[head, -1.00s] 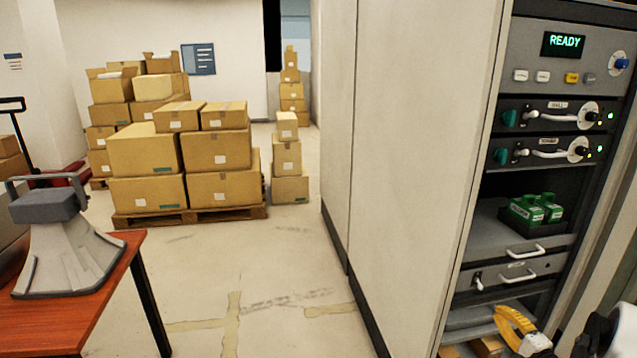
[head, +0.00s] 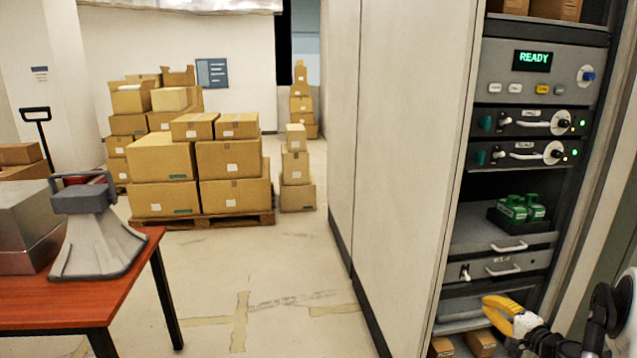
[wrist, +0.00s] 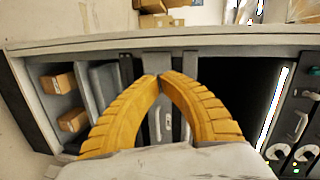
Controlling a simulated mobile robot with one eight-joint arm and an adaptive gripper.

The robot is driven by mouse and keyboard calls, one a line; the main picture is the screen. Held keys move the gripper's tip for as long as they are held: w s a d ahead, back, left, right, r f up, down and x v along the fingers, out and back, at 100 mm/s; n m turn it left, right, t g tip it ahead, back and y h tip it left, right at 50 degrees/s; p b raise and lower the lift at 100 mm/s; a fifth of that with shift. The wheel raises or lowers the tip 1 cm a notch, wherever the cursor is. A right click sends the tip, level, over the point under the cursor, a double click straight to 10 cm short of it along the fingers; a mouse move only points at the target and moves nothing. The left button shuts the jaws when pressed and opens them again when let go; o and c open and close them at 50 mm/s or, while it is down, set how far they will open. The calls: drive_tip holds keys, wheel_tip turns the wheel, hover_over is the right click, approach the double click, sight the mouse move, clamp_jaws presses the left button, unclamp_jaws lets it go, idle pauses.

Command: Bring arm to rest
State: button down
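My gripper (head: 489,301) shows at the lower right of the head view, in front of the lower part of the equipment rack (head: 546,74). Its yellow fingers point left. In the wrist view my gripper (wrist: 161,77) has its two curved yellow fingertips together, with nothing seen held between them. The rack's drawers and handles (wrist: 168,126) show beyond and between the fingers. Part of my arm is cut off by the right edge of the head view.
Green bottles (head: 521,208) stand in a dark tray on a rack shelf. Stacked cartons (head: 163,158) sit on a pallet (head: 240,218). The floor between table and cabinet (head: 395,150) is open.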

drive_tip(key=s+a+r+n+g, duration=0.35)
drive_tip(key=a+r, duration=0.35)
drive_tip(key=a, duration=0.5)
drive_tip(key=s+a+r+n+g, duration=0.35)
drive_tip(key=a+r, duration=0.45)
drive_tip(key=a, duration=0.4)
drive_tip(key=s+a+n+h, duration=0.1)
drive_tip(key=s+a+n, duration=0.2)
drive_tip(key=s, duration=0.9)
drive_tip(key=s+a+n+g+h, duration=0.1)
drive_tip(key=s+a+n, duration=0.3)
drive_tip(key=s+a, duration=0.3)
drive_tip(key=s, duration=0.5)
drive_tip(key=shift+s+a+r+g+h, duration=0.15)
drive_tip(key=shift+s+g+h, duration=0.15)
drive_tip(key=shift+h, duration=0.1)
drive_tip(key=c, duration=2.1)
unclamp_jaws()
drive_tip(key=shift+s, duration=0.15)
drive_tip(key=o, duration=0.7)
